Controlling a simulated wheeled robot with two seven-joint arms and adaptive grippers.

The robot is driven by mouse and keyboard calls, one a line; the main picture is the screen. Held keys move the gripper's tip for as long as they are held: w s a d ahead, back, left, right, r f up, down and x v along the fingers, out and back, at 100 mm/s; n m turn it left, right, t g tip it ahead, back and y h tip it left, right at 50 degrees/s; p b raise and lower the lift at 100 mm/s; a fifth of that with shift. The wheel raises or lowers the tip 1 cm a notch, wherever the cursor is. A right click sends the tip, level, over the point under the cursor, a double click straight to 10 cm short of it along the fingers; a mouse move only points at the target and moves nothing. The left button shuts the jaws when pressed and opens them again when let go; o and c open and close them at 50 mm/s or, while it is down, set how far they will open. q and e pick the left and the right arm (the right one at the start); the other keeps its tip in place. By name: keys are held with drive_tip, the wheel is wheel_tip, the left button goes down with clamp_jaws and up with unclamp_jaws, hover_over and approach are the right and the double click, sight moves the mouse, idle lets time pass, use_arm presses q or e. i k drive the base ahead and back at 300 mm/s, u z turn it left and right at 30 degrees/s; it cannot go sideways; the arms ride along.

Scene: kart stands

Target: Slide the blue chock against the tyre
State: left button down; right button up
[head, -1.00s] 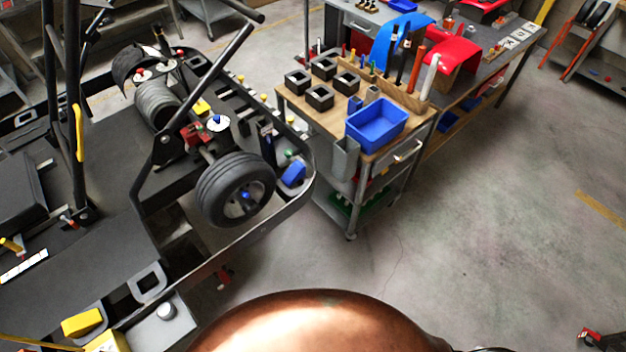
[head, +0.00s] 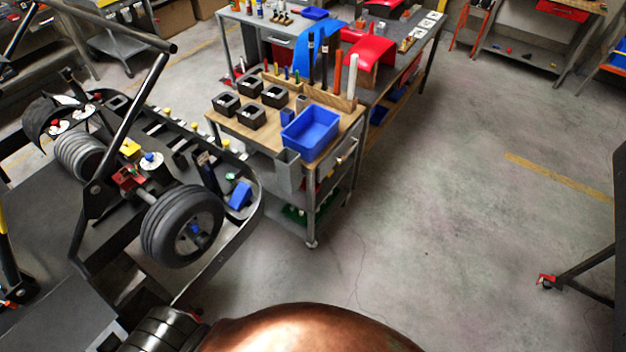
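The blue chock (head: 239,194) sits on the black kart stand, just right of the tyre (head: 182,227). A small gap seems to lie between them, but I cannot tell exactly from this angle. The tyre is black with a blue-centred hub and is mounted on the near side of the stand. Part of my own arm shows at the bottom edge. Neither gripper is in view.
A wooden-topped trolley (head: 259,134) with a blue bin (head: 310,133) and several black boxes stands right of the kart stand. A grey workbench (head: 381,77) with red and blue panels is behind it.

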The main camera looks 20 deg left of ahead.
sight(244, 192)
drive_tip(key=z, duration=0.35)
drive_tip(key=i, duration=1.4)
drive_tip(key=u, duration=0.45)
